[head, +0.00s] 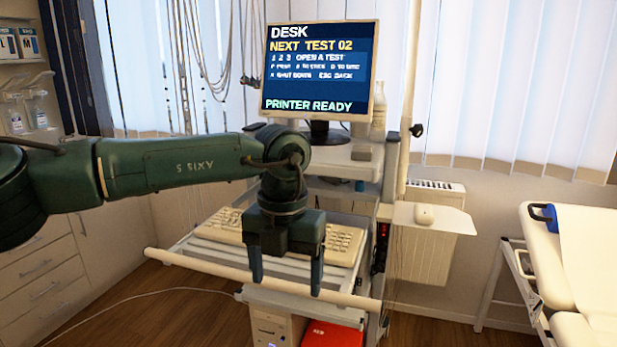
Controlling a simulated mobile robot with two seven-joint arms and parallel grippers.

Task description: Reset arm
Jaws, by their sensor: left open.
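My left arm comes in from the left, dark green. Its gripper (287,277) points down with its two fingers apart and nothing between them. It hangs in front of the cart's keyboard (215,229) and hides part of it. The fingertips overlap the cart's pale front bar (196,268) in the picture; I cannot tell whether they touch it. My right gripper is not in view.
A monitor (319,66) reading "PRINTER READY" stands on the cart. A white mouse (425,214) lies on a side shelf (456,221). A bed (590,250) is at the right, drawers (36,268) at the left. Wooden floor shows between. A cable crosses the floor.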

